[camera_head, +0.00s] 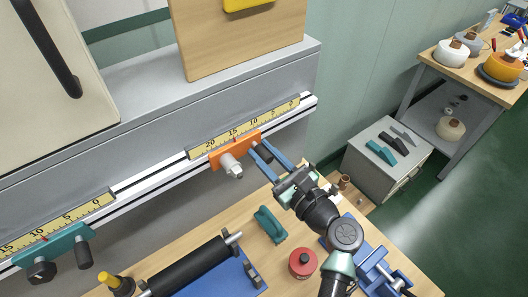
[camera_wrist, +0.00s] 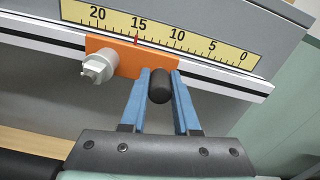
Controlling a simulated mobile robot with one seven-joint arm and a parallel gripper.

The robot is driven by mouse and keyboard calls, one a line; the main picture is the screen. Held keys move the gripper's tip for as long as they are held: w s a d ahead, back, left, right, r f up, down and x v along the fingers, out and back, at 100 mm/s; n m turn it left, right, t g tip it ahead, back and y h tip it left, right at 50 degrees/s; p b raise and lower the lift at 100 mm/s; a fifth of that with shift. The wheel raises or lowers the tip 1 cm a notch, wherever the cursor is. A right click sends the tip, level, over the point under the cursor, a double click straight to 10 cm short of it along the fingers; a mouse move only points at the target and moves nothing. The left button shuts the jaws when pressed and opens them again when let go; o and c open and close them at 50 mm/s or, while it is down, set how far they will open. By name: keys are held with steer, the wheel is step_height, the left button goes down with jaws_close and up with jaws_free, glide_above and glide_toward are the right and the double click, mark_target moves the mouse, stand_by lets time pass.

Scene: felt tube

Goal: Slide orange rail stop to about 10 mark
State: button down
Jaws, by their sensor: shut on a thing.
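The orange rail stop (camera_head: 236,151) sits on the white rail, under the right-hand yellow scale (camera_head: 245,128). It also shows in the wrist view (camera_wrist: 128,57), where its red pointer (camera_wrist: 136,41) stands at about 15 on the scale (camera_wrist: 165,36). The 10 mark lies to the right of the pointer. A pale clamp knob (camera_wrist: 100,67) sticks out from the stop's left part. My gripper (camera_wrist: 160,78) is shut on the stop's dark handle (camera_wrist: 159,87), with a blue finger on each side of it. In the head view my gripper (camera_head: 262,155) reaches the stop from the lower right.
A teal stop (camera_head: 55,246) with dark knobs sits farther left on the rail under another scale. On the wooden bench below are a black roller (camera_head: 188,266), a red round part (camera_head: 303,263) and a teal part (camera_head: 270,224). The rail right of the orange stop is clear.

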steer(key=w+d+b, duration=0.1)
steer(key=d, duration=0.1)
steer(key=w+d+b, duration=0.1)
steer(key=w+d, duration=0.1)
steer(key=shift+d, duration=0.15)
steer(key=c, duration=0.6)
jaws_free()
steer(key=shift+c, duration=0.2)
steer(key=shift+s, duration=0.1)
steer(key=b+v, duration=0.2)
steer(key=v, duration=1)
steer(key=shift+s+d, duration=0.15)
steer(key=shift+s, duration=0.25)
